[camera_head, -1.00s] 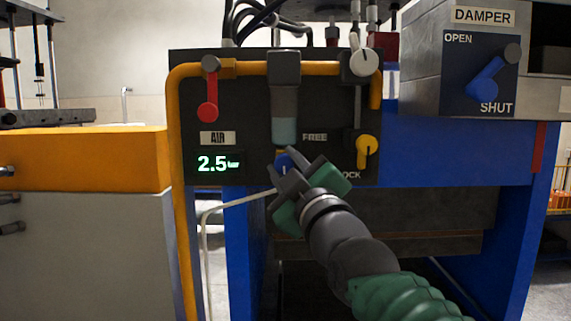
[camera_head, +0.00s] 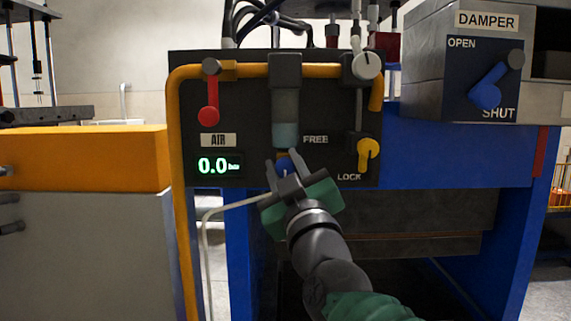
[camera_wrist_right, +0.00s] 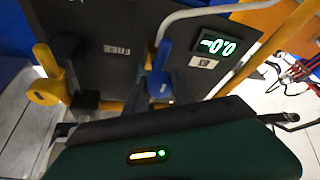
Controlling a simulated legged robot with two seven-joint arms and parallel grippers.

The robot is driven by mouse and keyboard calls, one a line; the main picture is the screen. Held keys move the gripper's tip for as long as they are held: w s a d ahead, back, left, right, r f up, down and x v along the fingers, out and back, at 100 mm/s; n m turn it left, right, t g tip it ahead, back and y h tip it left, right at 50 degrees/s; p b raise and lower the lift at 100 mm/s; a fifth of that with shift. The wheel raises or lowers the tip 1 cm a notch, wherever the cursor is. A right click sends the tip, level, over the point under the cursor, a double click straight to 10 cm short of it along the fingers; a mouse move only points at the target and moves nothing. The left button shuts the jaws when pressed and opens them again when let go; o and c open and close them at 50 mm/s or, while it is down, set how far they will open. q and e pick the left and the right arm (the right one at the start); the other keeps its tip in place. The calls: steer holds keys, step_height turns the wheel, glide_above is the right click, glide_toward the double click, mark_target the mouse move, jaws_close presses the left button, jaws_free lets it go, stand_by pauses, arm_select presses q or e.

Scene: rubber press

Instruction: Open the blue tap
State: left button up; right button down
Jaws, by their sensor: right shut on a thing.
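In the right wrist view the blue tap (camera_wrist_right: 158,72) shows as a blue lever standing out from the panel, just beyond the gripper's dark and green body; the fingertips are hard to make out there. My left gripper is not in view.
The air display (camera_head: 218,166) reads 0.0. A red lever (camera_head: 208,105) hangs at the panel's left, a yellow lever (camera_head: 367,152) near LOCK, and a white knob (camera_head: 366,66) above. The damper box (camera_head: 445,75) with its blue handle (camera_head: 485,92) stands upper right.

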steer(key=m+h, duration=0.1)
steer(key=m, duration=0.1)
steer(key=m+t+h, duration=0.1)
steer(key=m+h, duration=0.1)
steer(key=m, duration=0.1)
steer(key=shift+a+m, duration=0.1)
steer(key=shift+m, duration=0.2)
steer(key=m+h, duration=0.3)
steer(key=m, duration=0.2)
steer(key=shift+f+m, duration=0.1)
steer(key=shift+m, duration=0.2)
steer(key=m+h+p, duration=0.1)
steer(key=m+h, duration=0.2)
steer(key=m, duration=0.2)
steer(key=shift+m, duration=0.3)
steer(key=shift+m+g+h, duration=0.9)
steer(key=shift+m+h, duration=0.5)
steer(key=shift+m, duration=1)
steer(key=c, duration=1.1)
jaws_free()
